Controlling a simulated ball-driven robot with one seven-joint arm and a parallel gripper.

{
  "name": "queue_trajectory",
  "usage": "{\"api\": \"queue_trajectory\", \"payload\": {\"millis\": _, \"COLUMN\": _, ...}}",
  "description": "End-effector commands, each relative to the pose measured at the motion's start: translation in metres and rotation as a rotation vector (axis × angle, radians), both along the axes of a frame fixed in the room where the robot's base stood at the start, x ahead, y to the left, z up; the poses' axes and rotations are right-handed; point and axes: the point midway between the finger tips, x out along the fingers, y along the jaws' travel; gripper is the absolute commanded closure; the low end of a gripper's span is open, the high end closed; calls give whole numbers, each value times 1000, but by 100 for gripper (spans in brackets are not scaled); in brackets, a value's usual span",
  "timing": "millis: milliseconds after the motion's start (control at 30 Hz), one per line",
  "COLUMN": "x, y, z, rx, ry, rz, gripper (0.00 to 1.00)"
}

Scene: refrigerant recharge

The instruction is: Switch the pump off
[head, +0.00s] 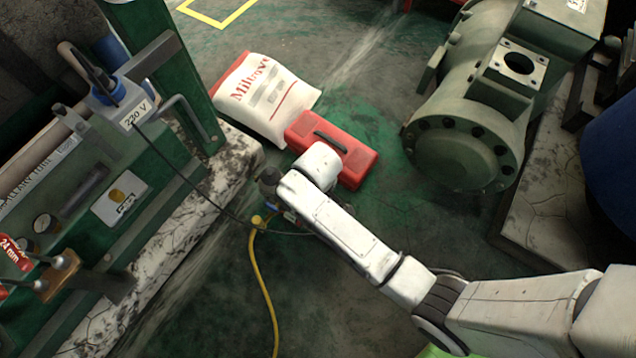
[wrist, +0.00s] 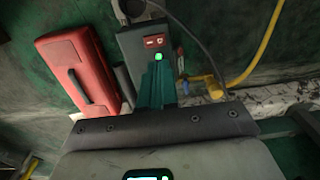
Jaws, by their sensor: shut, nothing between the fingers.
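The pump (wrist: 131,45) shows in the wrist view as a grey box. It bears a small red switch (wrist: 153,41) and a lit green light (wrist: 158,57). My gripper (wrist: 157,68) is shut and empty, its teal fingers pointing at this face just below the light. I cannot tell whether the tips touch it. In the head view my arm hides most of the pump and my fingers.
A red toolbox (head: 332,148) lies beside the pump, with a white sack (head: 265,98) behind it. A yellow hose (head: 262,275) and dark cable run nearby. A green machine (head: 120,165) stands left; a large compressor (head: 480,120) stands right.

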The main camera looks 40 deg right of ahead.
Motion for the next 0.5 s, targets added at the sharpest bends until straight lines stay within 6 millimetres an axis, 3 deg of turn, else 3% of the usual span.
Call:
{"api": "queue_trajectory", "payload": {"millis": 33, "x": 0, "y": 0, "z": -17, "rx": -1, "ry": 3, "rz": 0, "gripper": 100}}
{"api": "queue_trajectory", "payload": {"millis": 200, "x": 0, "y": 0, "z": -51, "rx": -1, "ry": 2, "rz": 0, "gripper": 100}}
{"api": "queue_trajectory", "payload": {"millis": 500, "x": 0, "y": 0, "z": -98, "rx": 0, "ry": 1, "rz": 0, "gripper": 100}}
